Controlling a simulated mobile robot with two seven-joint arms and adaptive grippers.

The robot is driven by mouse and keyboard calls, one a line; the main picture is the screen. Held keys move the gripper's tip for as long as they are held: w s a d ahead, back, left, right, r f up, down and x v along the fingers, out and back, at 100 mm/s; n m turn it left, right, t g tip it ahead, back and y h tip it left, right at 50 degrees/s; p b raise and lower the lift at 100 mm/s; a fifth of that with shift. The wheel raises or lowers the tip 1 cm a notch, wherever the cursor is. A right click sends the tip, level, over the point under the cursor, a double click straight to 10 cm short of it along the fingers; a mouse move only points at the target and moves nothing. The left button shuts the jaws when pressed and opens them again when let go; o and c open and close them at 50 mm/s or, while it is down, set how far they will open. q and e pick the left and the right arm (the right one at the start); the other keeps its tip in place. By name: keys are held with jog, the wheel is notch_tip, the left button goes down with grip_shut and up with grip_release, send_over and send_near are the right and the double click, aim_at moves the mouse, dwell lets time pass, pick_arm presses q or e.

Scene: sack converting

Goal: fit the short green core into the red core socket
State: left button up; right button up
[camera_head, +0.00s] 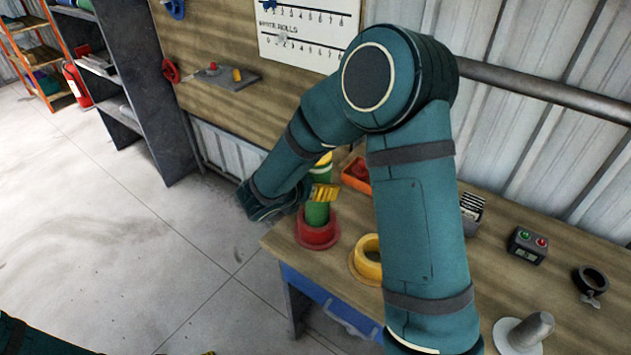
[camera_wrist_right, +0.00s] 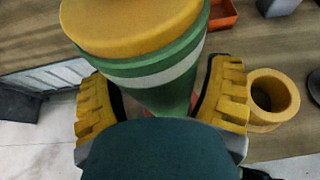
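The short green core (camera_head: 317,212) is upright with a yellow top and a pale band, which show in the right wrist view (camera_wrist_right: 150,75). My right gripper (camera_head: 322,192) has its yellow fingers on both sides of the core and appears shut on it. The red core socket (camera_head: 317,236) is a flanged ring near the table's left end. The core's lower end is at the socket's opening; how deep it sits is hidden. Only a yellow tip of my left gripper (camera_head: 208,353) shows at the bottom edge, so its state cannot be told.
A yellow socket (camera_head: 365,262) stands right of the red one. An orange bin (camera_head: 355,178) is behind. A button box (camera_head: 527,244), a black clamp ring (camera_head: 590,282) and a grey peg on a round base (camera_head: 525,333) are on the wooden table's right side.

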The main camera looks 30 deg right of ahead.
jog(key=shift+o, duration=0.5)
jog(key=shift+r, duration=0.2)
jog(key=p+v, duration=0.2)
jog(key=v, duration=1)
jog(key=s+a+f+m+g+y, duration=0.25)
jog(key=s+f+g+y, duration=0.35)
jog(key=f, duration=0.7)
jog(key=s+a+f+m+y, duration=0.9)
jog(key=s+a+f+m, duration=0.15)
jog(key=m, duration=0.25)
jog(key=shift+w+d+f+m+t, duration=0.25)
jog(key=shift+w+f+m+t, duration=0.35)
jog(key=shift+m, duration=0.8)
jog(key=shift+w+d+f+m+t, duration=0.3)
jog(key=shift+w+f+m, duration=0.35)
jog(key=shift+m, duration=0.8)
jog(key=shift+w+d+f+m+t, duration=0.2)
jog(key=shift+w+f+m+t, duration=0.25)
jog(key=shift+f+m, duration=0.65)
